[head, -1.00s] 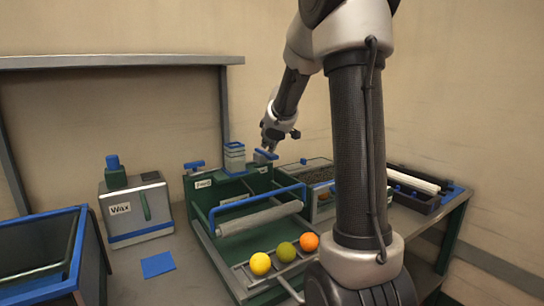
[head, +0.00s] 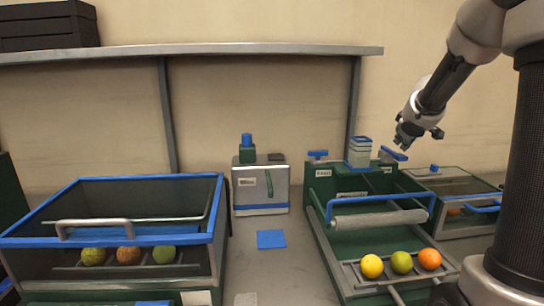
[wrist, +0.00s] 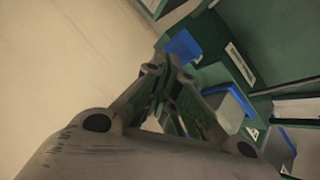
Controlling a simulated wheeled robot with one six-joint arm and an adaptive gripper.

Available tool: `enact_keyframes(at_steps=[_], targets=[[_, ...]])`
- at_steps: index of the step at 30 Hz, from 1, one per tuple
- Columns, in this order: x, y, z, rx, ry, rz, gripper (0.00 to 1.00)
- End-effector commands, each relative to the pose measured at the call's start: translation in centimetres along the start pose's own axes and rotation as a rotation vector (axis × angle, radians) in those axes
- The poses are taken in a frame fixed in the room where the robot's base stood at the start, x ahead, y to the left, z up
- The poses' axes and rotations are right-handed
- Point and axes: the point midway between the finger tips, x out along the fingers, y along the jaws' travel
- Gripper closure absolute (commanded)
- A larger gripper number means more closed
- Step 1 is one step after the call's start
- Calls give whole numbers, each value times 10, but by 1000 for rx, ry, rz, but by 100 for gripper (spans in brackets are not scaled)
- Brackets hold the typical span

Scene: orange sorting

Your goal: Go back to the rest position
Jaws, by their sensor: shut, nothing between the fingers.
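My gripper (head: 408,138) is at the right of the head view, raised in the air beside the wall, above the back of the green sorting machine (head: 318,215). In the wrist view my gripper (wrist: 170,110) is shut and empty, with its fingers close together. A yellow fruit (head: 372,266), a green fruit (head: 401,262) and an orange (head: 429,259) lie in a row on the rack at the machine's front. My gripper is well apart from them.
A blue-rimmed bin (head: 222,212) at left holds several fruits. A grey box with a green handle (head: 272,196) and a blue square (head: 271,239) are in the middle. A shelf (head: 200,52) runs along the wall. A clear-lidded box (head: 440,182) stands right of the machine.

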Motion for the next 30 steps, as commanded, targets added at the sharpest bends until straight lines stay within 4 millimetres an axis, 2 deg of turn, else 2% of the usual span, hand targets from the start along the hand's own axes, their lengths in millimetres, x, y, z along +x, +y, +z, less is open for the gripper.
enact_keyframes(at_steps=[2,4,7,9,12,15,18,21,24,30], targets=[[-34,4,6,48,-20,36,100],[-74,2,23,118,-60,63,100],[-132,-19,60,232,-130,56,100],[-168,-44,90,306,-177,16,100],[-208,-89,128,389,-234,-80,100],[-237,-133,158,439,-274,-189,100],[-256,-166,177,463,-298,-280,100],[-266,-185,187,473,-311,-333,100],[-269,-191,190,475,-315,-351,100],[-269,-191,190,476,-316,-351,100]])
